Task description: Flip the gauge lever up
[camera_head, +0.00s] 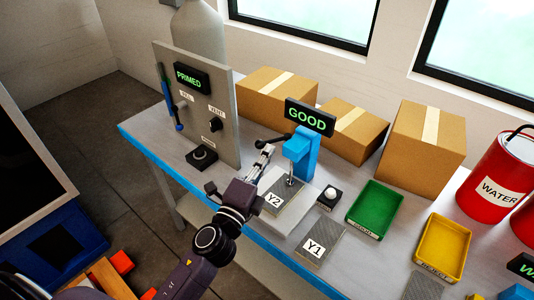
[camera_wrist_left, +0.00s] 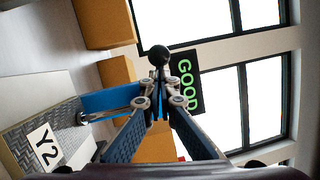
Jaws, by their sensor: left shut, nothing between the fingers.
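The blue gauge (camera_head: 299,152) stands on a pale base on the bench. Its display (camera_head: 310,116) reads GOOD, and it also shows in the left wrist view (camera_wrist_left: 187,84). The gauge lever (camera_head: 257,143) is a black arm with a ball knob, sticking out to the left of the gauge roughly level. In the left wrist view the ball knob (camera_wrist_left: 159,55) shows just beyond my fingertips. My left gripper (camera_head: 266,150) is shut and empty, close to the lever; I cannot tell whether it touches. A plate marked Y2 (camera_head: 281,194) lies under the gauge's probe. My right gripper is not in view.
A grey panel (camera_head: 218,140) reading PRIMED stands to the left. A plate marked Y1 (camera_head: 324,251), a small button box (camera_head: 329,196), a green tray (camera_head: 375,208) and a yellow tray (camera_head: 443,249) are to the right. Cardboard boxes (camera_head: 425,148) stand behind.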

